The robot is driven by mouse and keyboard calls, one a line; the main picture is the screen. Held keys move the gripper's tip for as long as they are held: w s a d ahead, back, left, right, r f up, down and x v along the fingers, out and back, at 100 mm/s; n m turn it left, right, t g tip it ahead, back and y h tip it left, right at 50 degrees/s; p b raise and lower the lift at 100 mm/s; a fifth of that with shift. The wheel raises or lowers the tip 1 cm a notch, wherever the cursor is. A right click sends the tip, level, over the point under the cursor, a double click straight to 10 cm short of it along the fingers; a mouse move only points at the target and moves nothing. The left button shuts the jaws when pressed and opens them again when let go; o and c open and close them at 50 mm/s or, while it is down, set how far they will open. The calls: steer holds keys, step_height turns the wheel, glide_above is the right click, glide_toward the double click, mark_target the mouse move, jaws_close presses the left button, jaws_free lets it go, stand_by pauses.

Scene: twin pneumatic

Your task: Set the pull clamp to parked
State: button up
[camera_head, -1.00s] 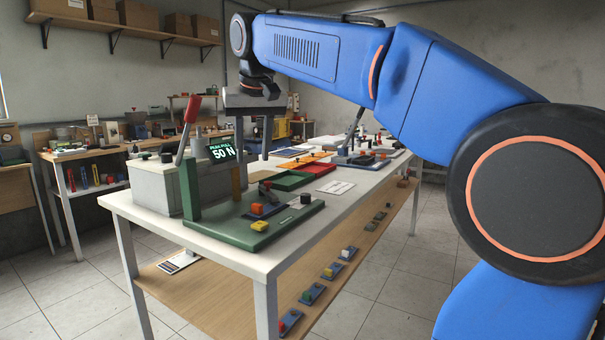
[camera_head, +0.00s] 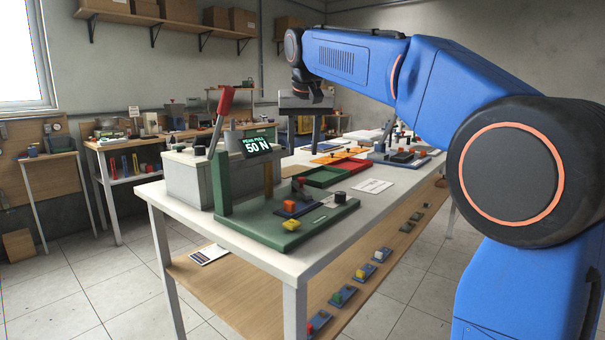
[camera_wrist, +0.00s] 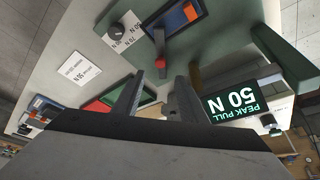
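Which part is the pull clamp, I cannot tell for sure. A display (camera_head: 257,147) reads PEAK PULL 50 N. My gripper (camera_head: 304,140) is open and empty above the table, behind the fixture. In the wrist view its fingers (camera_wrist: 157,88) are apart; the red-tipped lever (camera_wrist: 159,45) and knob (camera_wrist: 117,31) lie beyond them.
A grey box (camera_head: 190,180) stands left of the post. Green, red and orange trays (camera_head: 326,176) and a white card (camera_head: 372,186) lie farther along the table. Another fixture (camera_head: 405,155) stands beyond. Several small blue-based parts sit on the lower shelf (camera_head: 235,282).

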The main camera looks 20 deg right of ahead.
mark_target(302, 179)
steer(key=x, duration=0.9)
steer(key=shift+w+f, duration=0.1)
steer(key=shift+f, duration=0.2)
jaws_close()
